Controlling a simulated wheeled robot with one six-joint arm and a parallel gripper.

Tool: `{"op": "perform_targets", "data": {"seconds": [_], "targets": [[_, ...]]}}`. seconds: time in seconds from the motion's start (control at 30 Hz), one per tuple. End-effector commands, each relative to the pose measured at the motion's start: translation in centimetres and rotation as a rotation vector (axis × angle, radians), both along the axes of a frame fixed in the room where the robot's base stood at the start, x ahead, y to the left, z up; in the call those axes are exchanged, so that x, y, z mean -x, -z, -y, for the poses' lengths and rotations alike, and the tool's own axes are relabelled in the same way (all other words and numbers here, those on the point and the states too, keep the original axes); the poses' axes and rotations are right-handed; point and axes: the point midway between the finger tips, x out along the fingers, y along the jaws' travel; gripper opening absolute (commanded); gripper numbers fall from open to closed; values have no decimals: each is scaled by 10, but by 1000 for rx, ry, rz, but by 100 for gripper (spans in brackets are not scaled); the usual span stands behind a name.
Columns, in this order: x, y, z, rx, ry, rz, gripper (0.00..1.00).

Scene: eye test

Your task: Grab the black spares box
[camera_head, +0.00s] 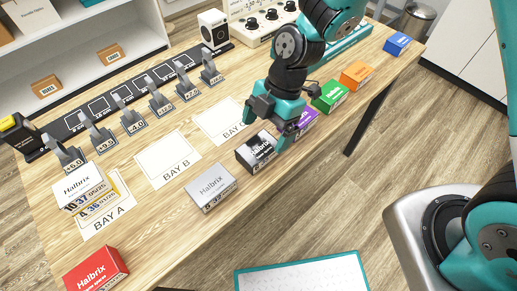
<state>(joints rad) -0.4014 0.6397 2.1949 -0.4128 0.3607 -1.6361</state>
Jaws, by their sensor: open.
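The black spares box (257,152) lies on the wooden table (168,213) near its front edge, with white lettering on it. My gripper (268,128) is open just above and at the right of the black box, with its fingers reaching down around the box's far and right sides. Whether the fingers touch the box I cannot tell. Part of the box's back is hidden by my gripper.
A grey box (211,187) lies left of the black one; purple (306,122), green (330,96), orange (356,74) and blue (397,44) boxes line the right. A red box (96,271) is front left. White boxes sit on Bay A; Bay B (168,160) is empty.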

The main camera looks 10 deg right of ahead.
Motion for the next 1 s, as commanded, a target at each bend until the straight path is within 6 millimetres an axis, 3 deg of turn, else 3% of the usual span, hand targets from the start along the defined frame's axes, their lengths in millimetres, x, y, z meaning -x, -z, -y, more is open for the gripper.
{"op": "perform_targets", "data": {"seconds": [0.17, 0.5, 0.77, 0.87, 1.0], "targets": [[3, 11, -4, 1, 0, -1, 94], [12, 53, -18, 1, 0, 0, 94], [13, 56, -19, 1, 1, 1, 94], [13, 56, -19, 1, 1, 1, 75], [13, 56, -19, 1, 1, 1, 43]]}}
